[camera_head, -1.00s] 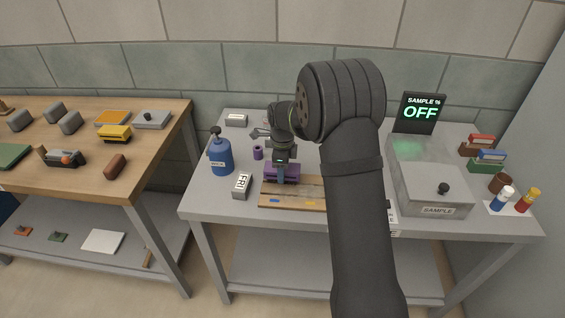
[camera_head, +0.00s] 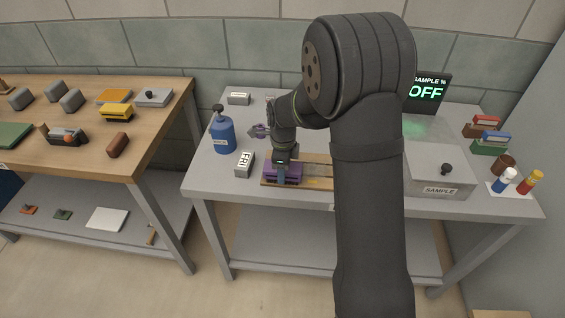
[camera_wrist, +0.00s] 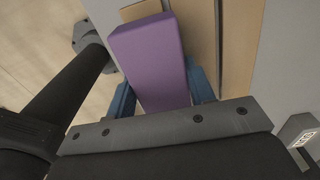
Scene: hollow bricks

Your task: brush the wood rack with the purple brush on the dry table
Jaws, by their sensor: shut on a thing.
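The purple brush (camera_head: 270,174) is in my gripper (camera_head: 282,176), whose blue fingers sit on both sides of it. The brush also shows in the wrist view (camera_wrist: 150,60), between the two blue fingers. It is at the left end of the wood rack (camera_head: 318,184), a flat wooden board on the grey table (camera_head: 210,180). The brush looks down on or very close to the board; its underside is hidden. The rack also shows in the wrist view (camera_wrist: 240,45). My arm hides the rack's right part in the head view.
A blue pump bottle (camera_head: 221,133) and a grey FRI block (camera_head: 244,164) stand left of the rack. A metal SAMPLE box (camera_head: 440,175) stands to the right, a sign reading OFF (camera_head: 428,92) behind it. A wooden table (camera_head: 150,130) with several objects is at left.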

